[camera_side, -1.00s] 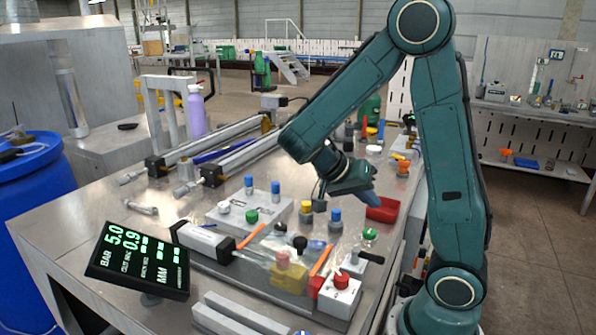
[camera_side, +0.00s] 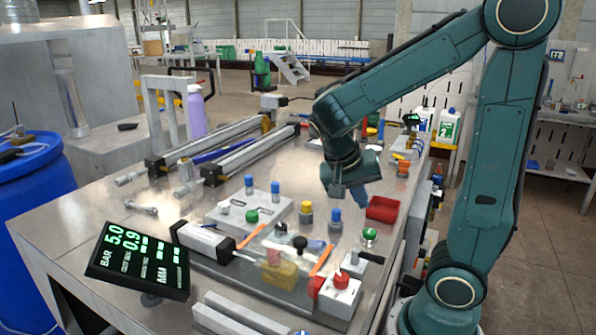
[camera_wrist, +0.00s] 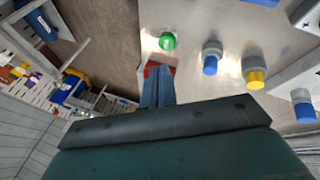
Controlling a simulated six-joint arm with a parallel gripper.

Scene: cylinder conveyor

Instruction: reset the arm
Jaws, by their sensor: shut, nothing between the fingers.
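My gripper (camera_side: 360,198) hangs from the teal arm above the steel table (camera_side: 75,225), pointing down, just left of a red tray (camera_side: 382,211) in the side view. Its two blue fingers are together and hold nothing. The wrist view also shows the shut fingers (camera_wrist: 158,88), with part of the red tray (camera_wrist: 152,68) showing behind them.
A yellow-topped cylinder (camera_side: 305,210) and a blue-topped one (camera_side: 335,222) stand near the gripper. A green button (camera_side: 369,236), a red-button box (camera_side: 340,290) and a cylinder-drive rig (camera_side: 205,243) lie in front. A pressure display (camera_side: 140,258) stands at front left.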

